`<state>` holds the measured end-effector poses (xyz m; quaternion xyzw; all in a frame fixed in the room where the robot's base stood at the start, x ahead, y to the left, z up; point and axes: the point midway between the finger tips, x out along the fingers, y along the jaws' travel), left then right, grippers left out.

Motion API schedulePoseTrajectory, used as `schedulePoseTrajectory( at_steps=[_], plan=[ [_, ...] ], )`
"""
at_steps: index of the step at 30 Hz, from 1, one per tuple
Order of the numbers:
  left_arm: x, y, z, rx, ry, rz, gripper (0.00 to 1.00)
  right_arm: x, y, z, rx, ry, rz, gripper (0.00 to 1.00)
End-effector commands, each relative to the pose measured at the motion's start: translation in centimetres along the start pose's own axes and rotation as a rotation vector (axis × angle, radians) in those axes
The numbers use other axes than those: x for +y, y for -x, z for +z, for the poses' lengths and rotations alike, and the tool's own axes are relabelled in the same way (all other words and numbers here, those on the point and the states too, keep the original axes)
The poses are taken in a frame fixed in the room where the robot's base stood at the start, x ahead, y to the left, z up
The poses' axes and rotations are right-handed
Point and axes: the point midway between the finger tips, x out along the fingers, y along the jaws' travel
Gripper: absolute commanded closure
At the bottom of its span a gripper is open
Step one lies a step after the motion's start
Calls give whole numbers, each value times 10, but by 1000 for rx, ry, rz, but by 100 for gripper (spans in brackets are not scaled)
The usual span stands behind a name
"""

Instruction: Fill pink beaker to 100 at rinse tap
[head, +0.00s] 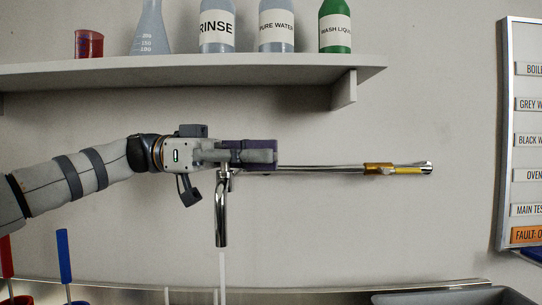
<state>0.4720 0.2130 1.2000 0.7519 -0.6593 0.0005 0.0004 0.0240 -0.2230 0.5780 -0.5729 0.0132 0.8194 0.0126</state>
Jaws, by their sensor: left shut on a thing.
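My left gripper (262,155) is shut at the tap, on a part its fingers hide; I take it to be the tap's handle. The chrome tap spout (221,215) points straight down just below and left of the fingertips. A thin pale vertical streak (222,275) runs down below the spout's mouth; it looks like water, but I cannot be sure. No pink beaker shows clearly under the spout. A small red beaker (89,44) stands on the shelf at the upper left. My right gripper is not in view.
The shelf (200,72) above holds a flask (151,30) and bottles labelled RINSE (216,28), PURE WATER (276,28) and WASH LIQUID (335,28). A chrome rod (320,168) with a yellow end extends right. Red and blue handles (64,255) rise at lower left.

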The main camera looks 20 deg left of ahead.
Motion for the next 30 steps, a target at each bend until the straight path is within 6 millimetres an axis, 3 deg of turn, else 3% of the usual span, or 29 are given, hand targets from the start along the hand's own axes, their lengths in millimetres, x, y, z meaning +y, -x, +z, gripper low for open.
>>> schedulePoseTrajectory(
  at_steps=[3,4,6,17,27,30],
  plan=[
    [0,0,0,-2,1,1,100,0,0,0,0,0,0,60],
    [0,-1,0,-2,1,1,86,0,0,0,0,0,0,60],
    [0,-1,0,-2,1,1,70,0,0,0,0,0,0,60],
    [-1,6,0,0,0,-3,70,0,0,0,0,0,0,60],
    [-1,92,0,0,0,-4,70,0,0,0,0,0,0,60],
    [-1,108,0,-1,1,-3,70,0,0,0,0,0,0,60]
  ],
)
